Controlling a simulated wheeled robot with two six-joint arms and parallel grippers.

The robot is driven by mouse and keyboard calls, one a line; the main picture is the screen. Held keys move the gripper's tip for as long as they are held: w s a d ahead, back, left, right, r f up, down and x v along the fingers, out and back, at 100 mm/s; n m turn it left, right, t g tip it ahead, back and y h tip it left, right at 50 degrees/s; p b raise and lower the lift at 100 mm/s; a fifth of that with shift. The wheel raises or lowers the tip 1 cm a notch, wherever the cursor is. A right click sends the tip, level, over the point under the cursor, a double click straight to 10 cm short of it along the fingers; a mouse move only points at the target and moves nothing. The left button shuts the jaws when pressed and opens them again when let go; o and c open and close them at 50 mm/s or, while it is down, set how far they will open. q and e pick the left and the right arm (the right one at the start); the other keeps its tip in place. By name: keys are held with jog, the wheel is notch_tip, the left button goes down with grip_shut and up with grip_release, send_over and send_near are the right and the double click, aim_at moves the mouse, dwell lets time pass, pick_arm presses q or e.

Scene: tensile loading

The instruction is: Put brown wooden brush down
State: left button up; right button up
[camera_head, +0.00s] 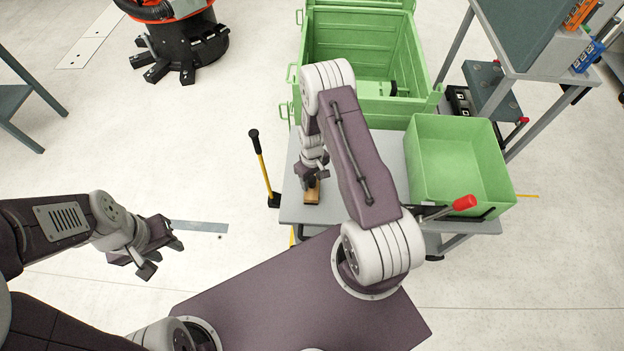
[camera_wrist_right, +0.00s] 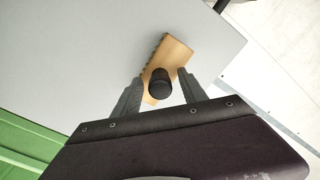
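The brown wooden brush (camera_head: 312,194) is at the left front part of the grey cart top (camera_head: 296,212), below my right gripper (camera_head: 311,181). In the right wrist view the brush (camera_wrist_right: 172,54) appears slanted, with dark bristles along its left edge. The two right fingers (camera_wrist_right: 158,84) stand apart on either side of its near end, with gaps visible. A dark round knob between them hides part of the brush; I cannot tell what it belongs to. My left gripper (camera_head: 158,246) is open and empty over the floor at the left.
A green bin (camera_head: 460,165) stands on the cart's right side. A large green crate (camera_head: 365,45) is behind the cart. A yellow lever with a black grip (camera_head: 262,165) rises at the cart's left edge, and a red-handled lever (camera_head: 462,203) at the right.

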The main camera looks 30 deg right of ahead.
jog(key=shift+r, duration=0.4)
notch_tip(320, 180, up, 12)
jog(key=p, duration=0.2)
jog(key=s+a+r+m, duration=0.1)
jog(key=s+a+r, duration=0.2)
jog(key=s+r, duration=0.3)
jog(key=s+a+r+m+t, duration=0.1)
jog(key=s+a+r, duration=0.3)
jog(key=s+r, duration=0.3)
jog(key=shift+a+m, duration=0.15)
jog(key=shift+m, duration=0.25)
